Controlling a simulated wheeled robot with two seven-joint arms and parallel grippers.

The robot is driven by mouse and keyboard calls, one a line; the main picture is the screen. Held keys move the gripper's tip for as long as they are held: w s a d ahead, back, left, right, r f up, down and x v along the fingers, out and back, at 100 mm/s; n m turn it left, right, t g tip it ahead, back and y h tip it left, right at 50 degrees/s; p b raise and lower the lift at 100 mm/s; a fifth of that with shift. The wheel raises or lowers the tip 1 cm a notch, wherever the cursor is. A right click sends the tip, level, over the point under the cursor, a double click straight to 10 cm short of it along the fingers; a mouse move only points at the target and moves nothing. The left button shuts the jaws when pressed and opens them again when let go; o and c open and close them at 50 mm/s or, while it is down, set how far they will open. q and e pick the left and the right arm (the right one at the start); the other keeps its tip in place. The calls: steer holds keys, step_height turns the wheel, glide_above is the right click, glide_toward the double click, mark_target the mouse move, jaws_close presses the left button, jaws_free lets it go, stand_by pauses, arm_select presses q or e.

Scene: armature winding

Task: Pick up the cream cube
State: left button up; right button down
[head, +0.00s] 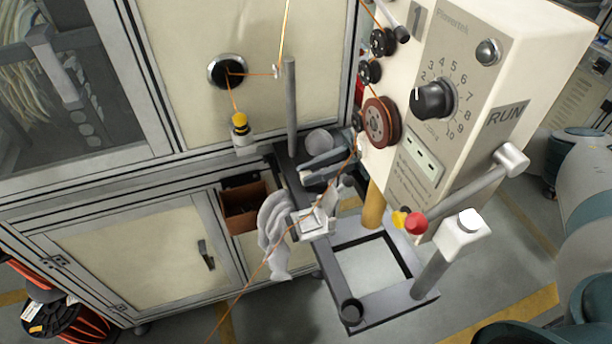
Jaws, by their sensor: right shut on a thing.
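My left gripper is not in view.
The winding machine (470,100) with dial and spools stands close on the right. A pale block (312,222) and grey gloves (275,235) lie at the bench's edge. Orange wire crosses nearby. A grey post with a cream head (462,238) rises at the lower right.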

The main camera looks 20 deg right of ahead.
steer(key=shift+r, duration=0.1)
step_height(320, 180, up, 10)
steer(key=b, duration=0.2)
steer(key=shift+b, duration=0.4)
stand_by(0.4)
steer(key=shift+f+b, duration=0.75)
steer(key=shift+f, duration=0.15)
steer(key=shift+w+r, duration=0.1)
